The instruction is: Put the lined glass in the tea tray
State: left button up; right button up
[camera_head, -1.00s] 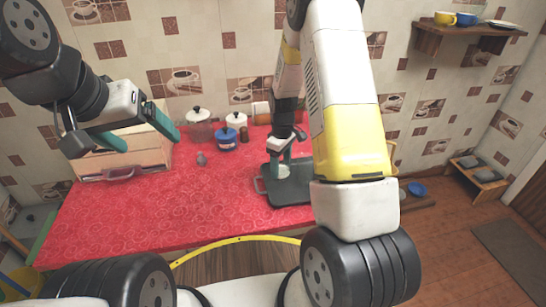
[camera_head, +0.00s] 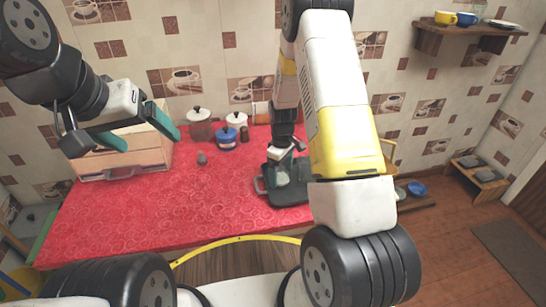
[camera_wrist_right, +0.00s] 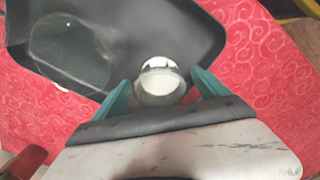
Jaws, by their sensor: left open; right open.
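The dark tea tray (camera_head: 290,197) lies at the right end of the red counter, partly hidden by my right arm. It also shows in the right wrist view (camera_wrist_right: 130,25). A clear glass (camera_head: 280,178) stands in the tray; the wrist view shows its round outline (camera_wrist_right: 70,52) at the left, inside the tray. I cannot make out lines on it. My right gripper (camera_wrist_right: 161,90) is open at the tray's edge, with a small white-topped item (camera_wrist_right: 160,82) between or beyond its fingers. My left gripper (camera_head: 150,130) is open and empty, raised over the counter's left side.
A wooden box (camera_head: 125,155) stands at the counter's back left. A blue pot (camera_head: 226,138) and lidded jars (camera_head: 199,125) stand along the back. The counter's middle and front left are clear.

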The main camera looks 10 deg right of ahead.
jog(key=s+r+m+t, duration=0.1)
jog(key=s+r+m, duration=0.15)
jog(key=r, duration=1.75)
jog(key=s+a+r+m+t+y, duration=0.1)
jog(key=s+r+m+t, duration=0.1)
jog(key=s+r, duration=0.6)
jog(key=s+a+r+m+t+y, duration=0.1)
jog(key=s+r+m+t, duration=0.2)
jog(key=s+r, duration=0.4)
jog(key=s+m, duration=0.1)
jog(key=s, duration=0.6)
jog(key=shift+r, duration=0.35)
jog(key=shift+a, duration=0.1)
